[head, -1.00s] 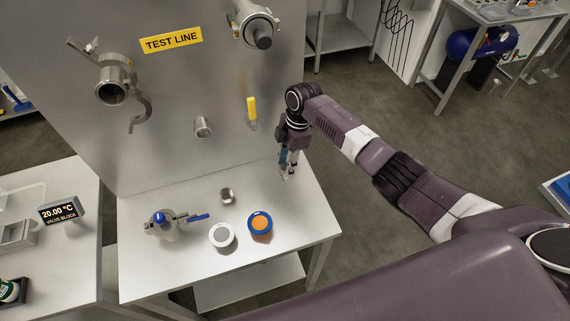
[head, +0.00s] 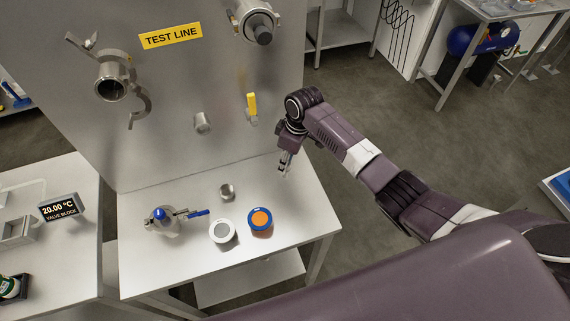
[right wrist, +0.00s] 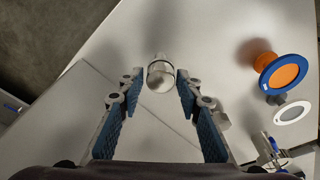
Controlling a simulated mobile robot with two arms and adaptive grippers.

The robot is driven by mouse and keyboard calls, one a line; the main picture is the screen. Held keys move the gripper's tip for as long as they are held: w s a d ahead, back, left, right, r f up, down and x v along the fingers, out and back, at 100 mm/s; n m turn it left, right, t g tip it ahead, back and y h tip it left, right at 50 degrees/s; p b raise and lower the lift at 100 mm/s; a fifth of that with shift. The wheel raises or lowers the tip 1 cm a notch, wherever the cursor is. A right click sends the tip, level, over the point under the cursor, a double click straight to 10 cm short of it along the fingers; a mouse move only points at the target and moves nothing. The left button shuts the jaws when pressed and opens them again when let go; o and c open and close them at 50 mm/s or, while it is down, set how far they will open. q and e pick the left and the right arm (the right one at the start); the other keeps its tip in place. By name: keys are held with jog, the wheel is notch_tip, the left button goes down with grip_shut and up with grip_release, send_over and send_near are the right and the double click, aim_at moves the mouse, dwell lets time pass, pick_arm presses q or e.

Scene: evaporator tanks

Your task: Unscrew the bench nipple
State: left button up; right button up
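In the right wrist view a short metal cylinder with a dark band round it, which I take for the bench nipple (right wrist: 160,72), stands on the bench top near its back right corner. My right gripper (right wrist: 160,90) is open, with one blue-padded finger on each side of the nipple's near end. Light shows between both fingers and the metal, so it is not gripped. In the head view my right gripper (head: 284,168) points down at that corner, and I cannot make out the nipple there. My left gripper is not in view.
On the bench (head: 190,265) are a small metal cylinder (head: 227,191), a valve with a blue handle (head: 162,220), a white ring (head: 223,232) and a blue-orange cap (head: 260,220). The upright panel (head: 190,75) behind carries fittings and a yellow handle (head: 251,105).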

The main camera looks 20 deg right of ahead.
jog(key=m, duration=0.3)
jog(key=m+h, duration=0.1)
jog(key=m, duration=0.2)
jog(key=shift+a+t, duration=0.1)
jog(key=shift+t, duration=0.2)
jog(key=m+h, duration=0.1)
jog(key=m, duration=0.5)
grip_shut()
jog(key=n, duration=0.3)
jog(key=shift+n+y, duration=0.3)
jog(key=shift+n, duration=0.6)
jog(key=n, duration=0.3)
jog(key=shift+y, duration=0.4)
jog(key=shift+n, duration=1.1)
